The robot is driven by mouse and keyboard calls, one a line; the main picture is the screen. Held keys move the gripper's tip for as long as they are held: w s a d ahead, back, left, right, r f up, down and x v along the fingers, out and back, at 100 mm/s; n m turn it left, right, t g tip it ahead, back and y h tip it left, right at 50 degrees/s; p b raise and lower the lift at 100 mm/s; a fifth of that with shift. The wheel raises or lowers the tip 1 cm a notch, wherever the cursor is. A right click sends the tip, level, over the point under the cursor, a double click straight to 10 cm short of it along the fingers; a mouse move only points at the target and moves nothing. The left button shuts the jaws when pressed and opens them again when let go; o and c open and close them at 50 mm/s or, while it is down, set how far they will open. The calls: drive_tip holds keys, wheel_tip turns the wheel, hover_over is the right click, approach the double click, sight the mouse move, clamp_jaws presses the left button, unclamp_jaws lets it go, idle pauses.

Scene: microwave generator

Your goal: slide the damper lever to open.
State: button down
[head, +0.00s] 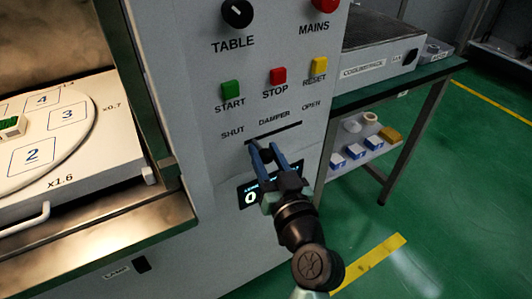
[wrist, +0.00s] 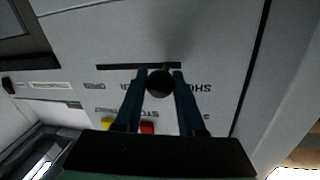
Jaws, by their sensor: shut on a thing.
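The damper slot (head: 283,130) is a dark slanted line on the grey panel, with SHUT at its left end and OPEN at its right. My gripper (head: 264,148) has its blue fingers at the slot's left end, by SHUT. In the wrist view, which is upside down, the lever's round black knob (wrist: 160,83) sits between the two fingers of my gripper (wrist: 162,74). They are shut on it near the slot's right end in that view. The knob is hidden by the fingers in the head view.
START (head: 230,90), STOP (head: 278,76) and RESET (head: 319,66) buttons sit just above the slot. A display (head: 250,196) is below, partly covered by my gripper. An open chamber with a round turntable (head: 80,150) is at left. A bench (head: 420,85) stands at right.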

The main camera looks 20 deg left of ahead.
idle(0.4)
drive_tip(key=shift+w+d+f+b, duration=0.15)
drive_tip(key=shift+w+d+b, duration=0.15)
drive_tip(key=shift+b, duration=0.15)
drive_tip(key=w+d+b, duration=0.1)
drive_tip(key=w+b, duration=0.1)
drive_tip(key=w+d+b, duration=0.4)
drive_tip(key=w, duration=0.1)
drive_tip(key=shift+d, duration=0.2)
drive_tip(key=shift+w+d, duration=0.2)
drive_tip(key=shift+d+r, duration=0.1)
drive_tip(key=shift+r, duration=0.15)
drive_tip(key=shift+w, duration=0.1)
drive_tip(key=c, duration=0.5)
unclamp_jaws()
drive_tip(key=shift+w+f, duration=0.1)
